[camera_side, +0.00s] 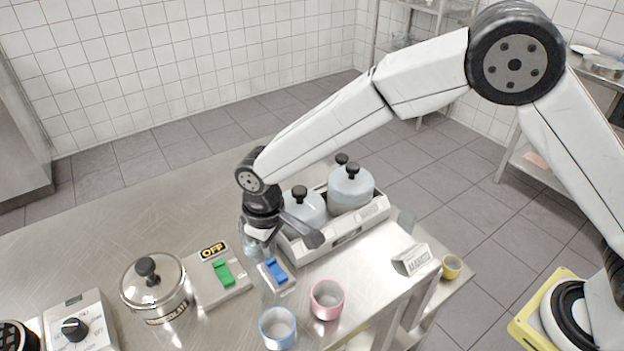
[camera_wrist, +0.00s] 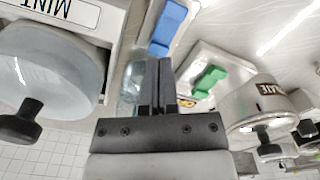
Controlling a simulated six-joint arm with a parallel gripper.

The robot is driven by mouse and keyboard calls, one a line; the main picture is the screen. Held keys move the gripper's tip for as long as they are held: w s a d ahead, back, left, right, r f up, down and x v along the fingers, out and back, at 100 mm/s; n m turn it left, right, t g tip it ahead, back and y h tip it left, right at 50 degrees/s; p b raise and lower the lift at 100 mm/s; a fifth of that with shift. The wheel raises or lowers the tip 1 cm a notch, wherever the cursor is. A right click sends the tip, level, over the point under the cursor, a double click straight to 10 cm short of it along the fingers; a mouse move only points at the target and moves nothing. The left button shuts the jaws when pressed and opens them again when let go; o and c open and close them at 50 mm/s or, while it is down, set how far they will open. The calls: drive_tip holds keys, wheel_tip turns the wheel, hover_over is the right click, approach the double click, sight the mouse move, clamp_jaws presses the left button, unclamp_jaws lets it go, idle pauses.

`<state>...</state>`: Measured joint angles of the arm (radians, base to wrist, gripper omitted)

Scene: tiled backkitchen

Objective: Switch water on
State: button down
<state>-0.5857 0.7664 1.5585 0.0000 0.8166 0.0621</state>
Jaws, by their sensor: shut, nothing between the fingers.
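A blue rocker switch (camera_side: 276,271) sits on a small pale base on the steel counter, in front of my gripper. In the wrist view the blue switch (camera_wrist: 168,28) is just beyond the closed fingertips. I cannot tell its on or off position. A green switch (camera_side: 222,272) on a grey box stands to its left, with a lit OFF sign (camera_side: 212,250) behind it. In the wrist view the green switch (camera_wrist: 208,82) is right of the fingers. My gripper (camera_wrist: 155,62) points down, shut and empty, beside a clear glass vessel (camera_wrist: 130,85). In the side view its fingertips are hard to make out.
A lidded pot (camera_side: 154,286) stands left of the green switch box. A rack (camera_side: 345,236) with grey lidded canisters is close behind and right of my gripper. A pink cup (camera_side: 327,299) and a blue cup (camera_side: 277,327) stand near the front edge. A dial box (camera_side: 80,325) is far left.

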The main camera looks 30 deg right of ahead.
drive_tip(key=shift+f, duration=1.25)
idle(1.5)
drive_tip(key=shift+r, duration=3.55)
drive_tip(key=shift+m+t, duration=0.3)
drive_tip(key=shift+m, duration=0.4)
drive_tip(key=d, duration=0.5)
drive_tip(key=d+r, duration=0.1)
drive_tip(key=d, duration=0.2)
drive_tip(key=shift+s+d+r, duration=0.1)
drive_tip(key=shift+s+d, duration=0.05)
drive_tip(key=shift+s, duration=0.15)
drive_tip(key=s+d+m+t, duration=0.1)
drive_tip(key=s+d+m, duration=0.1)
drive_tip(key=s+d, duration=0.5)
drive_tip(key=s+d+m+t, duration=0.1)
drive_tip(key=s+d, duration=0.5)
drive_tip(key=d, duration=0.7)
drive_tip(key=shift+s+m, duration=0.4)
drive_tip(key=shift+m, duration=0.4)
